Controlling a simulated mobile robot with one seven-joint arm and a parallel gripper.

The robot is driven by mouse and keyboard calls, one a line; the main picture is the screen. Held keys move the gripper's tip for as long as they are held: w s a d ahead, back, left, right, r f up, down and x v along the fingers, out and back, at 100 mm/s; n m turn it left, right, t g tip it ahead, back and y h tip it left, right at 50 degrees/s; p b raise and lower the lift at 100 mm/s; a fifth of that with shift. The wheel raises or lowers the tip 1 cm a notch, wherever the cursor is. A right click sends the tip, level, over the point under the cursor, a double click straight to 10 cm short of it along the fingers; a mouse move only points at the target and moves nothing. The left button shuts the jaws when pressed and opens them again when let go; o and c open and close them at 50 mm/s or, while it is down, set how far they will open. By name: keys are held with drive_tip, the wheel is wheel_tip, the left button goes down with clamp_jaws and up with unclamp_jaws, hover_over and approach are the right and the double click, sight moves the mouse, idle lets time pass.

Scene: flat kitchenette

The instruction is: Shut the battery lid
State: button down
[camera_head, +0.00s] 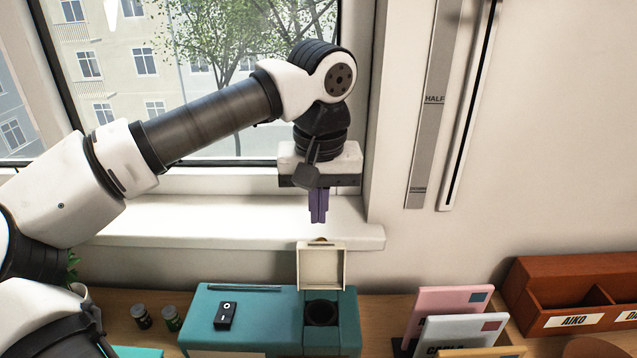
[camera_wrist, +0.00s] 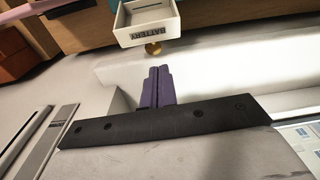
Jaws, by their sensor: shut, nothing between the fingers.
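The battery lid (camera_head: 322,267) is a cream, tray-shaped flap standing open and upright at the back of a teal box (camera_head: 250,340). A small brass tab shows at its top edge. In front of it is a dark round opening (camera_head: 321,312) in the box top. In the wrist view the lid (camera_wrist: 146,22) is at the top, with the word BATTERY on it and the brass tab (camera_wrist: 153,49) below. My gripper (camera_head: 319,220), with purple fingers, is shut and empty, pointing down just above the lid's top edge, apart from it. The fingers (camera_wrist: 158,72) also show in the wrist view.
A black device (camera_head: 225,315) and a dark pen-like rod (camera_head: 244,288) lie on the teal box. Two small jars (camera_head: 172,318) stand to its left. A letter holder with envelopes (camera_head: 447,302) and a brown sorter (camera_head: 585,290) stand right. The windowsill (camera_head: 230,222) is behind.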

sight(316, 239)
drive_tip(key=shift+w+f, duration=0.15)
drive_tip(key=shift+f, duration=1.7)
drive_tip(key=shift+a, duration=0.2)
drive_tip(key=shift+s+d+r+t+b, duration=0.15)
drive_tip(key=shift+s+t+b, duration=0.05)
drive_tip(key=shift+t+b, duration=0.2)
